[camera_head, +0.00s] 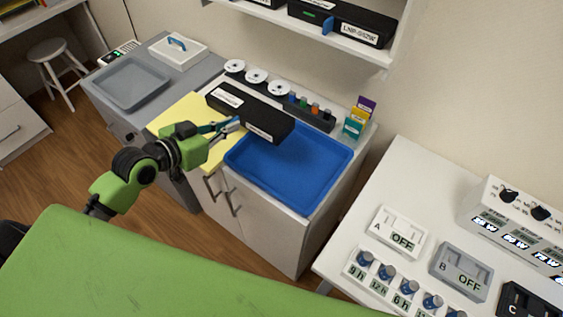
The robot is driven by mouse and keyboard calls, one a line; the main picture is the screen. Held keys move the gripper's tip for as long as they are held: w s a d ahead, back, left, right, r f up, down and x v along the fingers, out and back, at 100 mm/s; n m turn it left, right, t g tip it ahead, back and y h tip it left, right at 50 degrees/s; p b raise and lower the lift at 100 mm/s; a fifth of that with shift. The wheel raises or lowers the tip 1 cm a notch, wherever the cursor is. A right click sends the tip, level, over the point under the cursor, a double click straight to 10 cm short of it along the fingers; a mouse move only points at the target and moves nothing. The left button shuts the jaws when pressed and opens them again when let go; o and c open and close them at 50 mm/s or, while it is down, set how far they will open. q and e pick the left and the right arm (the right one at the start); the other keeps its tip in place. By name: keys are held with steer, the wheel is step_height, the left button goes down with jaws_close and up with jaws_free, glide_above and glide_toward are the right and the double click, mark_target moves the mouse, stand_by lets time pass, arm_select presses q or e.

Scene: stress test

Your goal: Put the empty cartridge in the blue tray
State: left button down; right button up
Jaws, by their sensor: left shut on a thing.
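A long black cartridge (256,110) with white labels is held by my left gripper (232,126), which is shut on its near side. The cartridge appears over the back left part of the blue tray (307,187) and the yellow mat (183,116). I cannot tell how high it is above them. The visible part of the blue tray's floor is bare. The label text is too small to read surely. My right gripper is not in view.
Behind the cartridge stand several white discs (256,76) and a dark rack (312,117) with coloured pieces. Colored cards (357,120) stand at the back right. A grey tray (130,83) lies left. More black cartridges (345,22) sit on the shelf above.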

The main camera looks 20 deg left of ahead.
arm_select(q)
steer(key=d+f+p, duration=0.2)
steer(key=d+f, duration=0.1)
steer(key=d, duration=0.5)
glide_above(276, 177)
steer(key=a, duration=0.1)
step_height(276, 177, down, 5)
steer(key=shift+w+r+p, duration=0.15)
steer(key=shift+p, duration=0.25)
steer(key=shift+d+f, duration=0.4)
steer(key=shift+f, duration=0.1)
step_height(276, 177, down, 4)
steer(key=shift+d+r, duration=0.15)
steer(key=shift+r, duration=0.1)
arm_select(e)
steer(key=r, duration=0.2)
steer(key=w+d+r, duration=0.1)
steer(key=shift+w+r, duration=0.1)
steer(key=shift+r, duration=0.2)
arm_select(q)
steer(key=c, duration=2.2)
jaws_free()
steer(key=shift+s+f, duration=0.15)
steer(key=shift+s, duration=0.05)
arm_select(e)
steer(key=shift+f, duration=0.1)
